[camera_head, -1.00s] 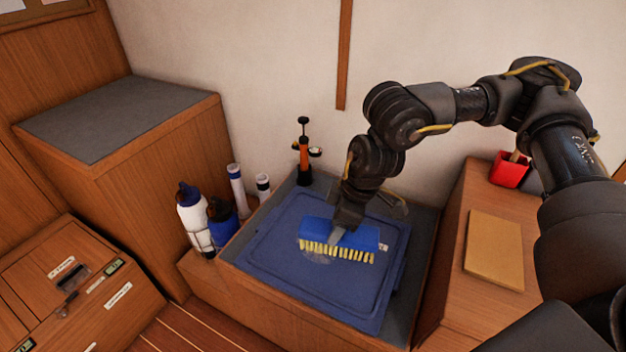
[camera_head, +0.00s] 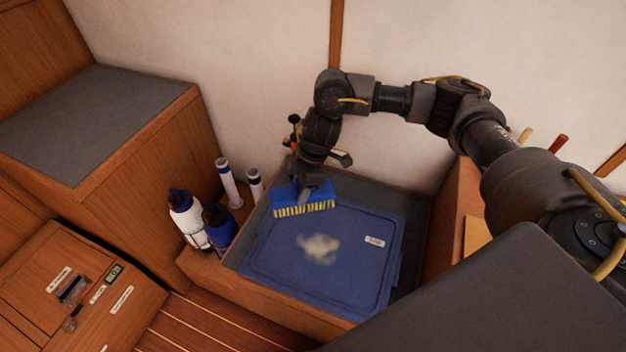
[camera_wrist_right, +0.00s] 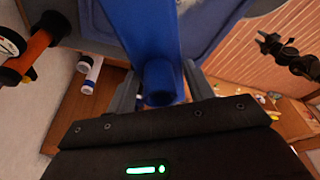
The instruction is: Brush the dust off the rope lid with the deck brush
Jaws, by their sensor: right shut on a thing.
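The rope lid (camera_head: 280,265) is a blue panel with raised edges and a small white label, set in a wooden locker. A pale, blurred dust patch (camera_head: 319,248) lies near its middle. My right gripper (camera_head: 305,190) is shut on the deck brush (camera_head: 290,198), blue with yellow bristles, at the lid's far left edge. Whether the bristles touch the lid I cannot tell. In the right wrist view the brush's blue handle (camera_wrist_right: 150,40) sits between the fingers. A dark jointed shape at that view's right edge may be my left arm; its jaws are unclear.
A white bottle (camera_head: 187,218), a dark blue bottle (camera_head: 220,228) and two white tubes stand left of the lid. An orange-black tool (camera_wrist_right: 28,55) stands close to the gripper at the wall. A wooden counter (camera_head: 447,215) lies right, partly hidden by my arm.

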